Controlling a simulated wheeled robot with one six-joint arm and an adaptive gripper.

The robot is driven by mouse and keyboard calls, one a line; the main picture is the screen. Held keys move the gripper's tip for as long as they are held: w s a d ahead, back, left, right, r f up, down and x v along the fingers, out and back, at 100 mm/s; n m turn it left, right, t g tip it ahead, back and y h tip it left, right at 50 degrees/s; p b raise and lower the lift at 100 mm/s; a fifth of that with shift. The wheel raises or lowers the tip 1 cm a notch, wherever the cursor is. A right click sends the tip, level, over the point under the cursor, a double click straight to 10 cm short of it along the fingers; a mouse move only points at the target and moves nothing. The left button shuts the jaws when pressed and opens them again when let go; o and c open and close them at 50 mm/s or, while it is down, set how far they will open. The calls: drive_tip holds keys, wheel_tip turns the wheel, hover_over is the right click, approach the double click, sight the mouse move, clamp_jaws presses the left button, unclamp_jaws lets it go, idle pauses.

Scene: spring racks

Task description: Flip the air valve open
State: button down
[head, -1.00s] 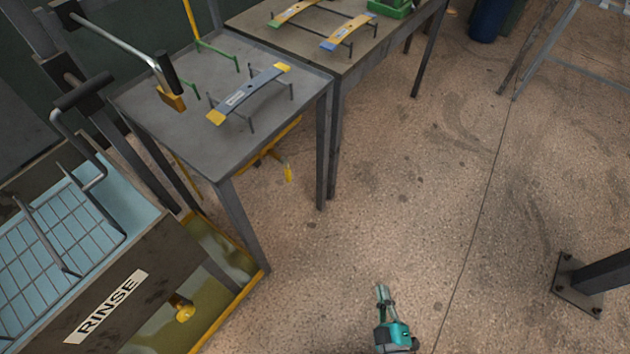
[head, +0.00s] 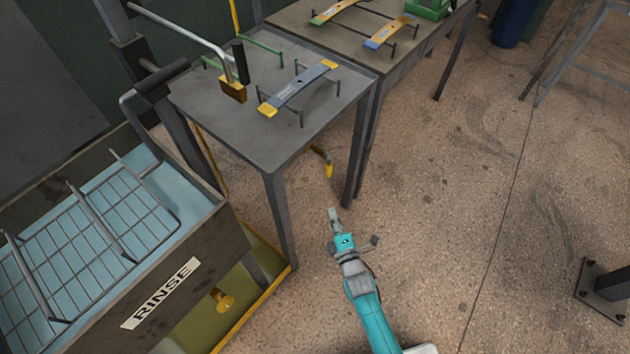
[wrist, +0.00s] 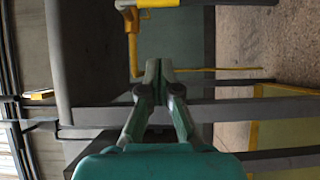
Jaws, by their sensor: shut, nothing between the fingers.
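A yellow lever (head: 328,168) hangs below the right side of the small grey table and looks like the air valve's handle. In the wrist view, a yellow pipe and fitting (wrist: 133,45) show ahead of the fingers, up and to the left. Which part of it turns is too small to tell. My gripper (head: 334,212) is shut and empty, just below the lever in the head view and apart from it. In the wrist view, my gripper's fingertips (wrist: 158,68) meet in the middle, touching nothing that I can make out.
The small grey table (head: 205,92) carries a blue-and-yellow leaf spring (head: 300,88) on stands. Its front leg (head: 279,215) stands left of my gripper.

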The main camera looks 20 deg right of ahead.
drive_tip(key=shift+a, duration=0.1)
approach(329, 168)
drive_tip(key=w+a+f, duration=0.3)
drive_tip(key=w, duration=0.3)
drive_tip(key=shift+w+d+r, duration=0.1)
drive_tip(key=shift+w+d, duration=0.45)
drive_tip(key=shift+d, duration=0.25)
drive_tip(key=shift+d, duration=0.1)
drive_tip(key=shift+w+d+n, duration=0.1)
drive_tip(key=shift+n, duration=0.3)
